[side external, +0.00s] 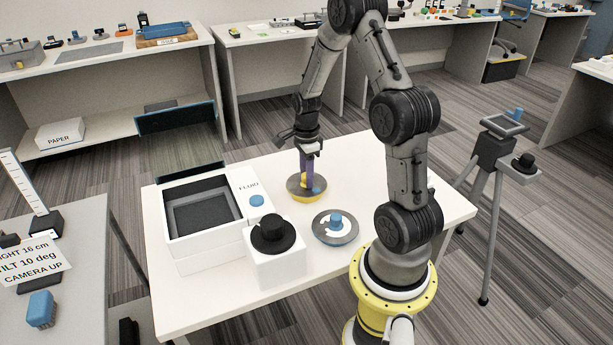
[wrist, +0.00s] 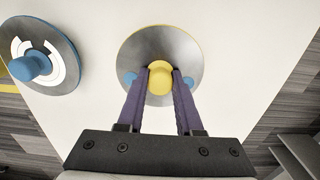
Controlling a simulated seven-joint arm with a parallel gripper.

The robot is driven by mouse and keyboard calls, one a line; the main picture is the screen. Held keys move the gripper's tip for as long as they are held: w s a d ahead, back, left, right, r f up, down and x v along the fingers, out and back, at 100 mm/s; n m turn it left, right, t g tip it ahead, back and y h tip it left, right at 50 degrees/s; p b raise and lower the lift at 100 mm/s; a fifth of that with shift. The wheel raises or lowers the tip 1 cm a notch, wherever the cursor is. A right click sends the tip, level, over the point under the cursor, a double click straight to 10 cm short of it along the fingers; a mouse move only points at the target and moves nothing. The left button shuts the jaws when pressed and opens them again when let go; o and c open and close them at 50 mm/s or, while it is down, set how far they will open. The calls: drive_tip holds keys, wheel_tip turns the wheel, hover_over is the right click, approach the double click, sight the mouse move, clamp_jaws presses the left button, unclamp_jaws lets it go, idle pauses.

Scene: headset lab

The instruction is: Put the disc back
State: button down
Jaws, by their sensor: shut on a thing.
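A grey metal disc (side external: 297,188) with a yellow underside or rim is below my gripper (side external: 307,178) in the side view. In the wrist view, the disc (wrist: 182,48) has a yellow centre knob (wrist: 159,84) and blue spots near the fingers. My gripper (wrist: 160,76) is shut on that knob, one purple finger on each side. The disc looks level at the table; I cannot tell whether it touches. A second grey disc (side external: 349,238) with a white ring pattern and blue knob lies apart; it also shows in the wrist view (wrist: 63,73).
A white box (side external: 207,254) marked FLUID, with a dark recess and a blue button (side external: 257,201), stands on the left of the white table (side external: 384,168). A white block (side external: 281,271) with a black knob stands in front. A tripod (side external: 484,190) is at right.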

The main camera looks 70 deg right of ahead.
drive_tip(key=shift+f, duration=0.3)
drive_tip(key=c, duration=0.6)
unclamp_jaws()
drive_tip(key=shift+o, duration=0.2)
drive_tip(key=shift+r, duration=0.1)
wheel_tip(320, 180, up, 11)
drive_tip(key=a+r+n+t, duration=0.1)
drive_tip(key=a+r+n, duration=0.5)
drive_tip(key=a+r, duration=0.1)
drive_tip(key=s+a+r+n+t, duration=0.2)
drive_tip(key=s+a+n, duration=0.3)
drive_tip(key=a+n, duration=0.4)
drive_tip(key=s+a+r+n+t, duration=0.2)
drive_tip(key=s+a+n, duration=0.4)
drive_tip(key=n, duration=0.6)
drive_tip(key=a+r, duration=0.1)
drive_tip(key=a, duration=0.1)
drive_tip(key=shift+a+t, duration=0.3)
drive_tip(key=shift+a, duration=0.1)
